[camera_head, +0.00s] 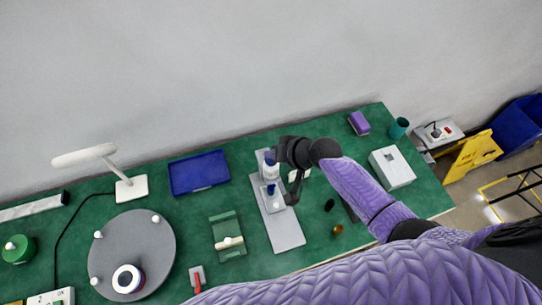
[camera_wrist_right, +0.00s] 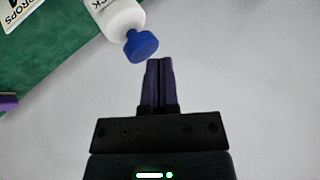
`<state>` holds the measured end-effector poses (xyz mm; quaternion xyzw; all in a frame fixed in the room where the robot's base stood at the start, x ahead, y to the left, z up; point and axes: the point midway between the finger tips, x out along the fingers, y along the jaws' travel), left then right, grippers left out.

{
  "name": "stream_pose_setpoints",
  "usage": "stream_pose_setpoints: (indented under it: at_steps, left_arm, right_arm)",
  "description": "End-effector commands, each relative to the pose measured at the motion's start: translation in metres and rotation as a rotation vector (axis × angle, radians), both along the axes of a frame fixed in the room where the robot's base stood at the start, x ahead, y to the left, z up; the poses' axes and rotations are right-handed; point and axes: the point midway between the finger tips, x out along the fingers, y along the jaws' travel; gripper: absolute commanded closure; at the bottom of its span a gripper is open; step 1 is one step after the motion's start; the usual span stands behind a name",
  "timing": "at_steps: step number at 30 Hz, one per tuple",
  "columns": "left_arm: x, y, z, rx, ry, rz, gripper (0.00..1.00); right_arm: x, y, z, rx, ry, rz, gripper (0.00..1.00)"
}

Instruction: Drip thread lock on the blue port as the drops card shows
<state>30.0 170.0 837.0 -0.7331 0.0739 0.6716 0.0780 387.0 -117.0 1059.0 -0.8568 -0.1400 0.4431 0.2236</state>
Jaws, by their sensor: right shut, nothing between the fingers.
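My right gripper (camera_wrist_right: 158,75) is shut and empty, its two dark fingers together in the right wrist view. A white bottle (camera_wrist_right: 115,15) with a blue cap (camera_wrist_right: 141,45) is just beyond the fingertips, up and to the left, apart from them in the picture. Part of a card (camera_wrist_right: 18,14) lettered DROPS shows in the top left corner; its marks are cut off. In the head view the right gripper (camera_head: 284,151) is over the far end of a grey plate (camera_head: 287,235). A small blue-topped part (camera_head: 270,190), perhaps the blue port, stands on that plate. My left gripper is out of view.
A blue tray (camera_head: 198,173), a green fixture (camera_head: 228,236) and a round grey turntable (camera_head: 135,245) lie to the left. A white box (camera_head: 391,168), purple block (camera_head: 359,123) and teal cup (camera_head: 399,128) are at the right.

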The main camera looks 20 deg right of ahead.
Motion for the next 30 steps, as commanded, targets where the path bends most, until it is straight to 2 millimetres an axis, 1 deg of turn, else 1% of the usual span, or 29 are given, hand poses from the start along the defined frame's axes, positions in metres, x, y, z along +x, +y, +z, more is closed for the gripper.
stream_pose_setpoints:
  at_steps: [30]
  left_arm:
    - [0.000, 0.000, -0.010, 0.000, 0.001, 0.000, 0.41]
  right_arm:
    - [0.000, 0.000, -0.011, 0.000, 0.001, 0.001, 1.00]
